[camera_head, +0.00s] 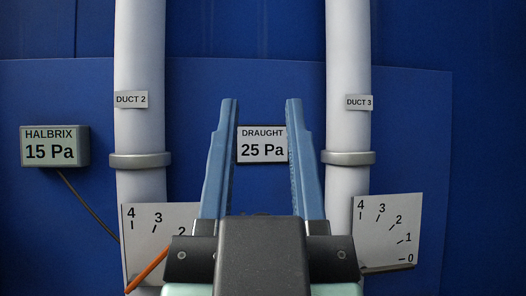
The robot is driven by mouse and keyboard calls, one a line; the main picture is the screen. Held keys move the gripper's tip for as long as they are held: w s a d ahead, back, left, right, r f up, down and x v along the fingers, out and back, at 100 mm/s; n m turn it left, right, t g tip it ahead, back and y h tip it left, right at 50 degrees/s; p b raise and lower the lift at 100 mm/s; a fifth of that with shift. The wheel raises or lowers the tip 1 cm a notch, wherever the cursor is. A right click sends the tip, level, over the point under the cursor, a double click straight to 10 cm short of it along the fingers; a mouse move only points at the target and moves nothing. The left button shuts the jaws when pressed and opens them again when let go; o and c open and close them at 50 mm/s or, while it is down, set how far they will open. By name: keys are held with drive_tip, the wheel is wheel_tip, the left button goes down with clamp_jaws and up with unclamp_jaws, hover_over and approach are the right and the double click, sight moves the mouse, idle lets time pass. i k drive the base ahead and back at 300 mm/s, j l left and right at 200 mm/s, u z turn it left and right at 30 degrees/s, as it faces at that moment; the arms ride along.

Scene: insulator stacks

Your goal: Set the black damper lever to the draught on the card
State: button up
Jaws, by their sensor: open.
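The black damper lever (390,268) is at the lower right on the DUCT 3 pipe (348,50). It lies nearly level and points right, close to the 0 mark of a white scale plate (370,228) marked 0 to 4. The card (262,155) reads "DRAUGHT 25 Pa" and shows between my fingers. A grey HALBRIX gauge (55,147) at the left reads 15 Pa. My gripper (261,102) is open and empty, with its blue fingers pointing up in the picture, left of the black lever and apart from it.
The DUCT 2 pipe (140,50) stands at the left with its own scale plate (150,216) and an orange lever (147,271), partly hidden by my gripper. A dark cable (85,205) runs down from the gauge. Blue panel (425,130) right of DUCT 3 is bare.

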sight(364, 271)
drive_tip(key=i+l+z, duration=0.35)
drive_tip(key=i+l, duration=0.5)
